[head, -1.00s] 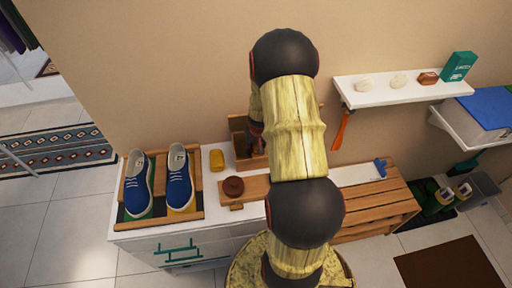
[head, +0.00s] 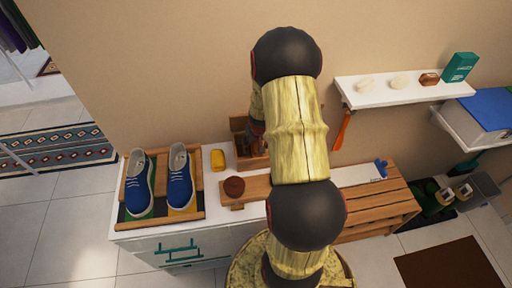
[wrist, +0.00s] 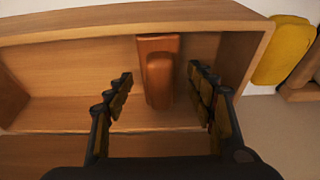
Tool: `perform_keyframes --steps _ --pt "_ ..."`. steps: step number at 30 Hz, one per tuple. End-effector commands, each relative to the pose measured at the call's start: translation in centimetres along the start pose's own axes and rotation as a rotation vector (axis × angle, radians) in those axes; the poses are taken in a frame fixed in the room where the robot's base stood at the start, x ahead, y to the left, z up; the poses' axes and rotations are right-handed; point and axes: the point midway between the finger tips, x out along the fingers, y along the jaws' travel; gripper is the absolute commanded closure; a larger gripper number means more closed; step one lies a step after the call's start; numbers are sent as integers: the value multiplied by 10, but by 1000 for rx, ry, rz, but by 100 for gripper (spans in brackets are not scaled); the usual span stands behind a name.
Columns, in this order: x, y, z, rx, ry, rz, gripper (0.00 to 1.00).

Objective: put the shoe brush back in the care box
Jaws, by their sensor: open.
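The shoe brush (wrist: 159,62), a reddish-brown wooden block with a rounded raised part, is inside the wooden care box (wrist: 75,32) in the wrist view, close to one wall. My gripper (wrist: 161,84) is open, with its black fingers on either side of the brush and a visible gap on both sides. In the head view the care box (head: 238,124) stands against the wall at the back of the white cabinet. My arm hides much of it there, and I cannot make out the brush clearly in that view.
A yellow sponge (head: 218,160) lies left of the box. A round brown item (head: 233,187) sits on a wooden board in front. Blue shoes (head: 180,180) stand in a tray at left. A wall shelf (head: 400,92) is at right.

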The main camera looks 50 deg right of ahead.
Motion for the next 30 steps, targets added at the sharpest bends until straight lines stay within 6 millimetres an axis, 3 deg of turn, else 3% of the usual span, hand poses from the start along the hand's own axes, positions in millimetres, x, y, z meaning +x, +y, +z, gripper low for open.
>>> perform_keyframes --steps 12,18,24,27,30 --pt "-84 0 -1 0 2 0 45" --pt "-105 0 0 0 0 0 45" --pt "-112 -1 0 -3 1 -1 45" --pt "-128 -16 -2 -30 11 -9 45" --pt "-167 -52 -1 -95 35 -29 45"
